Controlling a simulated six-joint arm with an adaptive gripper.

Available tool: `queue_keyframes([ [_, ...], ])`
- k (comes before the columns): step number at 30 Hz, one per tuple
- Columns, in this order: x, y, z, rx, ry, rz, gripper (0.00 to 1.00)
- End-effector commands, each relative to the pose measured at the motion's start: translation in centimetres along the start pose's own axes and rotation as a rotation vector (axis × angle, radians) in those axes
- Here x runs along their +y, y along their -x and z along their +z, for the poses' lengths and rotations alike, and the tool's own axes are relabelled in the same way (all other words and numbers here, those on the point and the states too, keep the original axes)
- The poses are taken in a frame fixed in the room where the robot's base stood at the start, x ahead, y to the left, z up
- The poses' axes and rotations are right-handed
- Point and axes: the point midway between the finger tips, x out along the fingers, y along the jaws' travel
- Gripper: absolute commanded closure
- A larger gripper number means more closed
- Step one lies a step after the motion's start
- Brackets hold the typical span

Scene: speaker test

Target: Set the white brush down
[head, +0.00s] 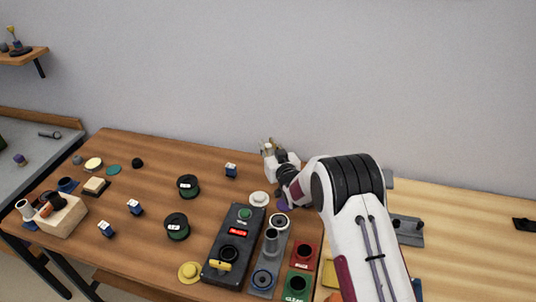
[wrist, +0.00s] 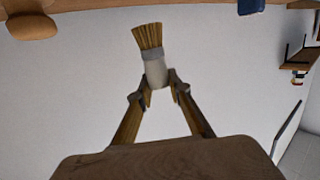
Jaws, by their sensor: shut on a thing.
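The white brush (wrist: 155,66) has a pale handle, a grey band and tan bristles that point toward the top of the wrist view. My gripper (wrist: 159,86) is shut on the brush's handle, with one finger on each side. The handle's lower end shows between the fingertips. In the head view my gripper (head: 270,149) is small, near the back edge of the brown table (head: 150,160), with the grey wall behind it. The brush is too small there to tell apart from the fingers.
A control panel (head: 233,245), a white round piece (head: 259,199) and red and green bins (head: 305,256) stand in front of my arm. Dark spools (head: 177,227) and small blue-white blocks (head: 231,170) are spread to the left. Bare wood lies between them.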

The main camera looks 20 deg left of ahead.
Motion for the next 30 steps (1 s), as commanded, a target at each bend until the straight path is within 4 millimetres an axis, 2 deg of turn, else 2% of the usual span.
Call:
queue_keyframes([
  [8, 0.0, 0.0, 0.3, 0.0, 0.0, 0.0, 1.0],
  [20, 0.0, -0.5, 3.5, 0.0, 0.0, 0.0, 1.0],
  [30, 0.0, -0.5, 3.7, 0.001, 0.0, 0.0, 1.0],
])
